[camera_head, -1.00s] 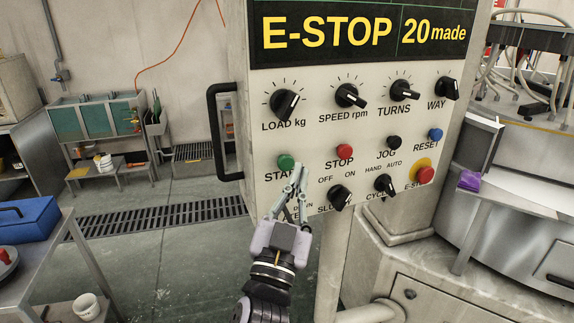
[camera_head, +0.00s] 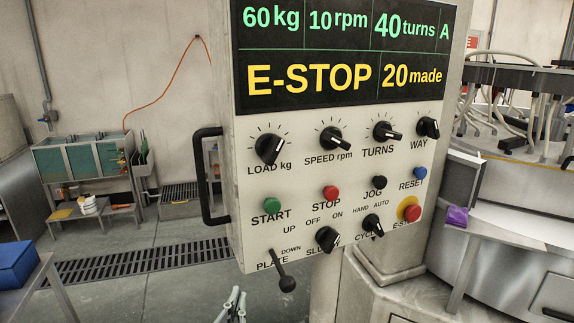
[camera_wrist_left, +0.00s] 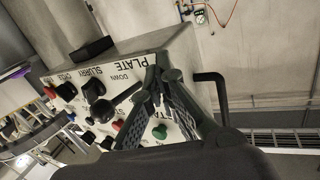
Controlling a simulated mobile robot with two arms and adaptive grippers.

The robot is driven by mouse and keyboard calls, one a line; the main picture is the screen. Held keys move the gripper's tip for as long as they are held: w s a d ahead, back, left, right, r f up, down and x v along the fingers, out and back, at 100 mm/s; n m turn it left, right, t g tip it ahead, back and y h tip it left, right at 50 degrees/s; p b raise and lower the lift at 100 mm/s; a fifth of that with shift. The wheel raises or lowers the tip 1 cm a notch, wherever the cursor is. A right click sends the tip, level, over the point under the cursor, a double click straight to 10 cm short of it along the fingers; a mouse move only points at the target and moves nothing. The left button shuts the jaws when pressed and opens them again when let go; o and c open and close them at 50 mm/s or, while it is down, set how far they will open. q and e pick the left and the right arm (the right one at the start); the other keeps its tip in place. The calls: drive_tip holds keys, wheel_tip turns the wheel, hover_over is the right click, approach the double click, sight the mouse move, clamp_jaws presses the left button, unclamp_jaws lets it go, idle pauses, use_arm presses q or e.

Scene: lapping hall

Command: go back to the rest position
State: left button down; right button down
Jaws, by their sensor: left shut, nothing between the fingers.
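My left gripper (camera_head: 232,305) shows only by its fingertips at the bottom edge of the head view, below the control panel (camera_head: 222,245). In the left wrist view its fingers (camera_wrist_left: 165,80) are together and empty, in front of the panel face. The PLATE lever (camera_head: 284,270) hangs at the panel's lower left, its knob down and apart from the fingers. The display (camera_head: 350,55) reads 60 kg, 10 rpm, 40 turns, A, and E-STOP, 20 made. My right gripper is in neither current view.
A black handle (camera_head: 204,175) sticks out from the panel's left side. A bench with a blue box (camera_head: 14,264) stands at lower left. A floor grate (camera_head: 140,262) crosses open floor. At right stands a machine with a purple cloth (camera_head: 457,215).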

use_arm(q)
drive_tip(key=s+a+f+g+y, duration=0.1)
drive_tip(key=s+a+f+g, duration=0.35)
drive_tip(key=f, duration=0.35)
drive_tip(key=s+a+f+g, duration=0.3)
drive_tip(key=s+f, duration=0.2)
drive_tip(key=f, duration=0.2)
drive_tip(key=s+a+f+g, duration=0.2)
drive_tip(key=s+f+g, duration=0.15)
drive_tip(key=s, duration=0.45)
drive_tip(key=s+a+f+g, duration=0.25)
drive_tip(key=s+f, duration=0.25)
drive_tip(key=s, duration=0.3)
wheel_tip(320, 180, down, 28)
drive_tip(key=s+d+g, duration=0.1)
drive_tip(key=s+g, duration=0.1)
drive_tip(key=s+a+f, duration=0.3)
drive_tip(key=s+f, duration=1.1)
drive_tip(key=s, duration=0.2)
drive_tip(key=shift+m+g, duration=0.35)
drive_tip(key=shift+m, duration=0.05)
